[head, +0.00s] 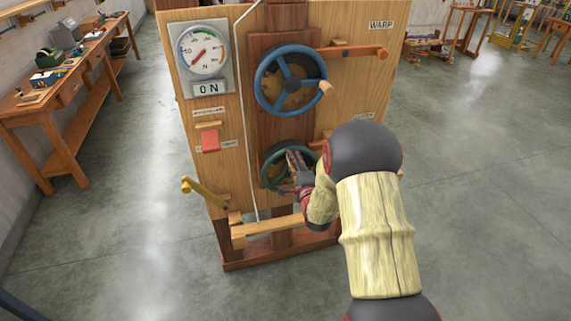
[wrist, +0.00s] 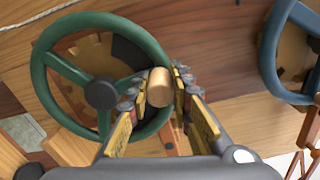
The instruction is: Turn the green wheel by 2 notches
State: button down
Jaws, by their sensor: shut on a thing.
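The green wheel (head: 265,170) is the lower of two wheels on the front of a wooden machine. In the wrist view the green wheel (wrist: 42,80) fills the left half, with a dark hub, spokes and a toothed wooden disc behind it. A light wooden handle knob (wrist: 160,87) stands out from its rim at the right. My gripper (wrist: 160,95) has its two fingers on either side of this knob and is shut on it. In the head view my gripper (head: 297,170) covers the right part of the wheel, and my arm hides more of the machine there.
The blue wheel (head: 262,82) with its own knob is above the green one. A yellow lever (head: 204,192) sticks out low left.

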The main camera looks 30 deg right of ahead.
jog(key=shift+s+d+m, duration=0.2)
jog(key=shift+d+m, duration=0.6)
jog(key=shift+m, duration=0.2)
jog(key=shift+d, duration=0.1)
jog(key=c, duration=1.6)
grip_release()
jog(key=shift+s, duration=0.1)
jog(key=v, duration=1.2)
